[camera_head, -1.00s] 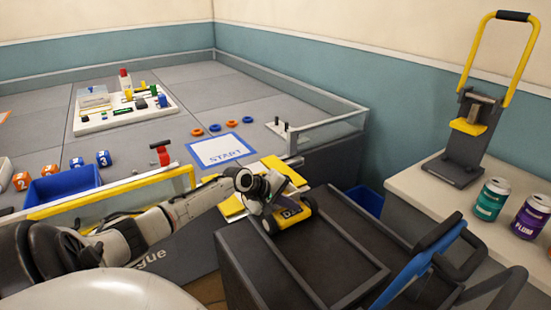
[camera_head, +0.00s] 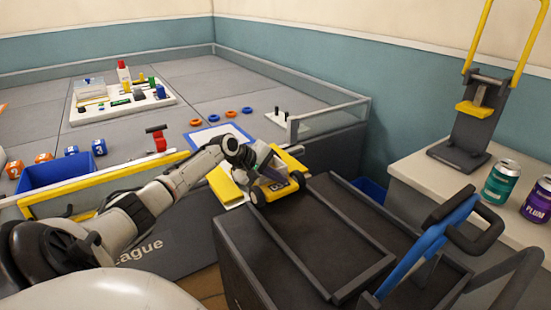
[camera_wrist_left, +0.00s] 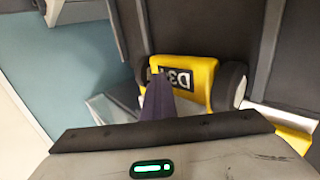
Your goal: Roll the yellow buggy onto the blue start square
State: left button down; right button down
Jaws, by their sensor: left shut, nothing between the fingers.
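The yellow buggy (camera_head: 289,184), with dark wheels and a black "D3" label, is at the far left end of the dark cart top (camera_head: 335,225). It also shows in the left wrist view (camera_wrist_left: 200,75). My left gripper (camera_head: 268,168) is shut and empty, right at the buggy's body; a dark finger (camera_wrist_left: 158,100) overlaps the label in the wrist view. I cannot tell whether it touches. My right gripper is out of view.
A yellow panel (camera_head: 224,188) lies between cart and field. A yellow rail (camera_head: 110,182) and a clear wall (camera_head: 335,112) edge the field. A blue-black handle (camera_head: 425,245) rises right.

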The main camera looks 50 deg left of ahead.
pick_arm(q)
jog(key=shift+s+a+f+b, duration=0.15)
jog(key=shift+a+f+b, duration=0.4)
jog(key=shift+f, duration=0.25)
jog(key=shift+a+r, duration=0.15)
jog(key=shift+a, duration=0.2)
jog(key=shift+d+r+p, duration=0.35)
jog(key=shift+r+p, duration=0.4)
jog(key=shift+p, duration=0.45)
jog(key=shift+d+r+p, duration=0.3)
jog(key=shift+r+p, duration=0.3)
jog(key=shift+p, duration=0.2)
